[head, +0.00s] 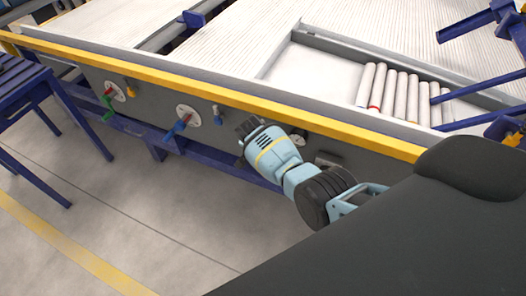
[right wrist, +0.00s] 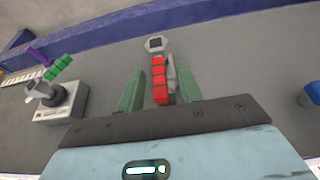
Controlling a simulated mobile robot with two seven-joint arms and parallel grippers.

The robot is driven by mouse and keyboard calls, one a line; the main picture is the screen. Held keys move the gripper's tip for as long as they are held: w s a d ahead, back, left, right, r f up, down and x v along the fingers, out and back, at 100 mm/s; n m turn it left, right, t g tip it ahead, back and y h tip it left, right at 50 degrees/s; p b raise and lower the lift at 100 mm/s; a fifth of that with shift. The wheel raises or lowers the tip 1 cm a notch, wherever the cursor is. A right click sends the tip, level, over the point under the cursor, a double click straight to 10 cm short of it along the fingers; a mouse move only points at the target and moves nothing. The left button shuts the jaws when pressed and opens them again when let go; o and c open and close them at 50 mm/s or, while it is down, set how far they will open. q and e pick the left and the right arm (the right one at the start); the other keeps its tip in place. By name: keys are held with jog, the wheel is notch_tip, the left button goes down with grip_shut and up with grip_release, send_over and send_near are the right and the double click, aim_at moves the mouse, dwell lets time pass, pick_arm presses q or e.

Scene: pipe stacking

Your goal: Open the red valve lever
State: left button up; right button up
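The red valve lever (right wrist: 159,78) shows in the right wrist view, with a grey fitting at its upper end, against the dark grey panel. My right gripper (right wrist: 160,90) has its two green fingers apart, one on each side of the lever. Narrow gaps seem to show beside the lever, so it does not look clamped. In the head view, my right gripper (head: 247,127) is at the panel face below the yellow rail and hides this lever. My left gripper is in neither view.
Other valves stand on the same panel in the head view: one with a blue lever (head: 177,129) and one with a green lever (head: 107,101). A valve with a green grip (right wrist: 58,68) is left of my gripper in the right wrist view. White pipes (head: 402,92) lie behind the yellow rail (head: 190,88).

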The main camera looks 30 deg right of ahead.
pick_arm(q)
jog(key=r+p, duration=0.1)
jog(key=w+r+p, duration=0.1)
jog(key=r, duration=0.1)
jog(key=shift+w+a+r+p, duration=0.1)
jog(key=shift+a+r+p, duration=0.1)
jog(key=shift+p, duration=0.2)
pick_arm(e)
jog(key=v, duration=0.7)
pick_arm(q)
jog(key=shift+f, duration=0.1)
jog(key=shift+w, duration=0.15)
